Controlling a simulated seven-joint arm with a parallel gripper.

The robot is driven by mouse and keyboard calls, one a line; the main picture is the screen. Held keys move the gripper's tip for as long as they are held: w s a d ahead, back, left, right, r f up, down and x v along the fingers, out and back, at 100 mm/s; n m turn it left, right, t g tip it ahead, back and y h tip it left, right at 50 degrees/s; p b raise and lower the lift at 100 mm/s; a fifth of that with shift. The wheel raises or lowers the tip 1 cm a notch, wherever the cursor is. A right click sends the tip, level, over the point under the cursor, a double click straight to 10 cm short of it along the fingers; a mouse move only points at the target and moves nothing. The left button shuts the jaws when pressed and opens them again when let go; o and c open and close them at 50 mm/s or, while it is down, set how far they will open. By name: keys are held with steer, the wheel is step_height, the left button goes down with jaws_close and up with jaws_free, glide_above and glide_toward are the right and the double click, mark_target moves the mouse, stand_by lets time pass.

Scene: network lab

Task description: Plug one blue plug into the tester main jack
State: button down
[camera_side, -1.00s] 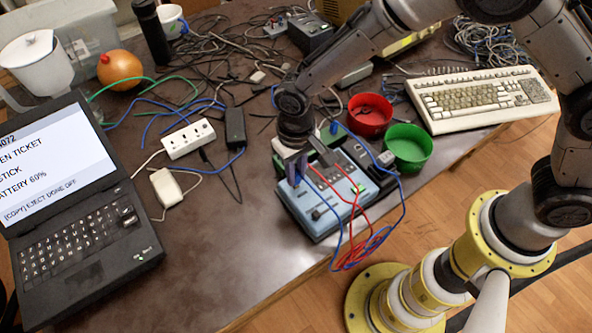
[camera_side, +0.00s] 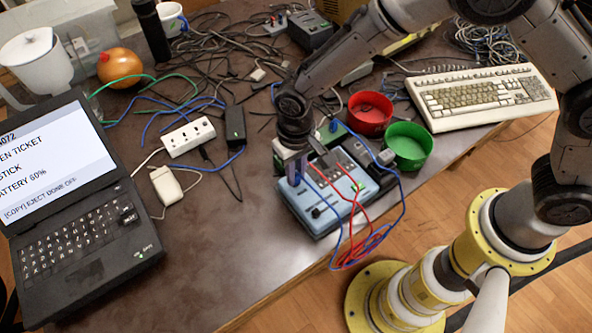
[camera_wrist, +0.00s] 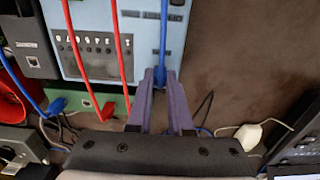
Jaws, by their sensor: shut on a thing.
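The tester is a light blue box with a dark switch panel, in the side view (camera_side: 325,218) and the wrist view (camera_wrist: 92,18). My gripper (camera_side: 297,180) is over its left part in the side view. In the wrist view my gripper's purple fingers (camera_wrist: 161,80) are shut on a blue plug (camera_wrist: 160,77) at the tester's edge. The plug's blue cable (camera_wrist: 164,35) runs up across the tester. I cannot tell whether the plug is seated in a jack. I cannot make out the main jack. Another blue plug (camera_wrist: 57,105) sits by a green board (camera_wrist: 88,104).
Red cables (camera_side: 345,196) and blue cables (camera_side: 403,205) loop over the tester's front. A red bowl (camera_side: 370,113) and a green bowl (camera_side: 408,146) stand behind it to the right. A power strip (camera_side: 188,137) and a laptop (camera_side: 75,200) are left. Bare table lies left of the tester.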

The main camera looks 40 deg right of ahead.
steer(key=shift+f, duration=0.3)
stand_by(0.5)
steer(key=c, duration=0.8)
jaws_free()
steer(key=shift+o, duration=0.2)
